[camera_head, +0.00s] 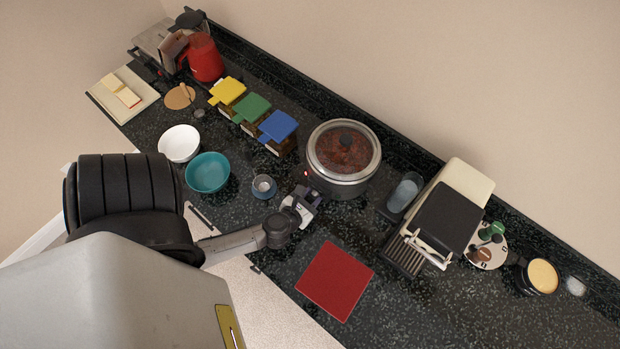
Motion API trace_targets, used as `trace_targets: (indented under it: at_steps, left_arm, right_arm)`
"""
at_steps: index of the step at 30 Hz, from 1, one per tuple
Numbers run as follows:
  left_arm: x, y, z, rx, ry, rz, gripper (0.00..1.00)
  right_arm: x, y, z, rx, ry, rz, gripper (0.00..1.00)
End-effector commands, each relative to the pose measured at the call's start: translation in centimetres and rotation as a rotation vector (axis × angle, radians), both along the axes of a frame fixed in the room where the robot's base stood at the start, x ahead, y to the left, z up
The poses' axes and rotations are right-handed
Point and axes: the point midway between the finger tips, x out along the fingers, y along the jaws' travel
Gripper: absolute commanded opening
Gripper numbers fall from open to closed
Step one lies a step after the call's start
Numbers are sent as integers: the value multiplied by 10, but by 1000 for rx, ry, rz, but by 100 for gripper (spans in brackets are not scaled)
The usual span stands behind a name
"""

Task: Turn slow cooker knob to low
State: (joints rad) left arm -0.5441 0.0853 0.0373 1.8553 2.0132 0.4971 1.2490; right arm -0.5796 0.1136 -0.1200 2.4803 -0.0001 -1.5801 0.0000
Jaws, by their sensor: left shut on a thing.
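The slow cooker (342,183) stands on the dark counter against the back wall, its glass lid on and reddish food showing through. A small red light shows on its left front side. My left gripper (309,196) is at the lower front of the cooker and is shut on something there. It is at the place of the knob, but the gripper hides the knob, so I cannot see its setting. My right gripper is not in view.
A red mat (335,281) lies in front of the cooker. A coffee machine (447,215) stands to the right. Yellow, green and blue-lidded boxes (278,127) stand left of the cooker.

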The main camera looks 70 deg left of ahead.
Motion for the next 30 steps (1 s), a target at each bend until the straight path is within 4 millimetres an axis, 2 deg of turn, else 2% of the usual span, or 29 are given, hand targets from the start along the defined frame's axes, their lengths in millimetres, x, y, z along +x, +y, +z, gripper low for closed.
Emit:
trace_targets:
  at_steps: [7, 21, 30]
  left_arm:
    - [2, -3, 1, 208, 102, 1, 12]
    - [3, -6, -2, 593, 295, 1, 12]
    - [4, -6, -4, 770, 385, 1, 12]
  right_arm:
    - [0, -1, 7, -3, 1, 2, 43]
    - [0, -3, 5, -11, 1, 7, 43]
    - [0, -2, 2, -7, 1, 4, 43]
